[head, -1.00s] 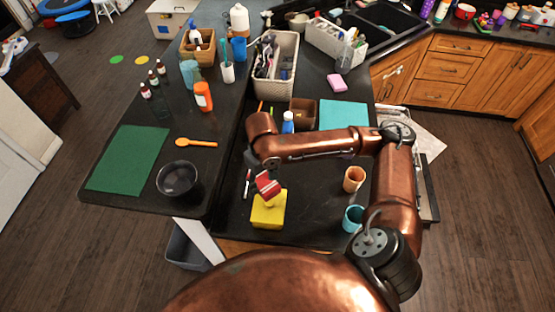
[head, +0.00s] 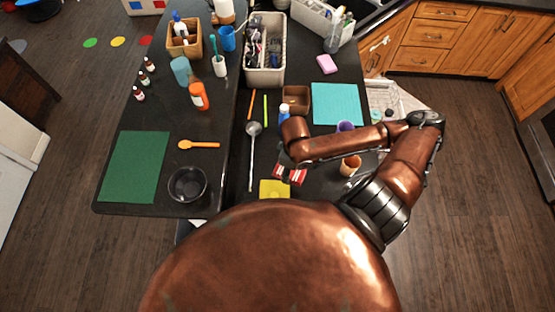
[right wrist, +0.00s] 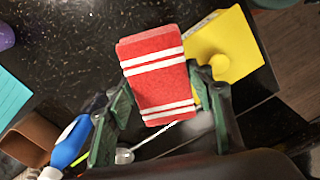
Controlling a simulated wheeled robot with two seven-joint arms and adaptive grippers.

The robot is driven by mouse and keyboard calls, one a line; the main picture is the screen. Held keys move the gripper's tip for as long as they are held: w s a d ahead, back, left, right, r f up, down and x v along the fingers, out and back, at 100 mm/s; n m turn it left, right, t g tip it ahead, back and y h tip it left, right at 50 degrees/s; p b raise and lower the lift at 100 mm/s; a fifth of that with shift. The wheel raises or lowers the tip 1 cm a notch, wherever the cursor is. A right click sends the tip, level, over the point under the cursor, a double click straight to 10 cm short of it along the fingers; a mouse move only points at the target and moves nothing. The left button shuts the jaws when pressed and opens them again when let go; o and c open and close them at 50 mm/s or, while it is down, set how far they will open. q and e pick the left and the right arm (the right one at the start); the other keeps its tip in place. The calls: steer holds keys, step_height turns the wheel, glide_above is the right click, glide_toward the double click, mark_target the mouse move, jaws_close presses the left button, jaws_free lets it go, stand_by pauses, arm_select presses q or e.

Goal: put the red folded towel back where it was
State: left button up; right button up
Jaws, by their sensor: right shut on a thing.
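The red folded towel (right wrist: 155,75) has white stripes and sits between the fingers of my right gripper (right wrist: 157,88) in the right wrist view. That gripper is shut on it. In the head view the towel (head: 290,174) hangs below my right wrist, above the dark counter, close to a yellow square item (head: 273,188). In the right wrist view the yellow item (right wrist: 218,45) lies beyond the towel, partly covered by it. My left gripper is not in view.
A ladle (head: 252,150), a blue bottle (head: 284,112), a brown box (head: 296,98) and a teal square (head: 336,103) lie around the arm. An orange cup (head: 350,165) and a purple cup (head: 345,127) stand near it. A green mat (head: 134,166) and black bowl (head: 187,183) are left.

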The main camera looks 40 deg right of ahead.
steer(key=w+f+b, duration=0.1)
steer(key=b, duration=0.1)
steer(key=w+d+b, duration=0.1)
steer(key=shift+w+f+b, duration=0.25)
steer(key=shift+f+b, duration=0.1)
steer(key=w+f, duration=0.2)
steer(key=w+d+f+p, duration=0.1)
steer(key=w+f, duration=0.1)
steer(key=w, duration=0.1)
steer(key=w+d+f, duration=0.1)
steer(key=w+f, duration=0.1)
steer(key=w, duration=0.1)
steer(key=shift+d+p, duration=0.25)
steer(key=shift+p, duration=0.05)
steer(key=shift+w+d+f, duration=0.2)
steer(key=shift+w+f, duration=0.2)
steer(key=shift+f, duration=0.25)
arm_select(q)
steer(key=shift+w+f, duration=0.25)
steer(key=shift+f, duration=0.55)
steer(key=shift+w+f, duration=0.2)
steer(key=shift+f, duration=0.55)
arm_select(e)
steer(key=shift+f, duration=1.55)
steer(key=shift+f, duration=0.1)
steer(key=o, duration=1)
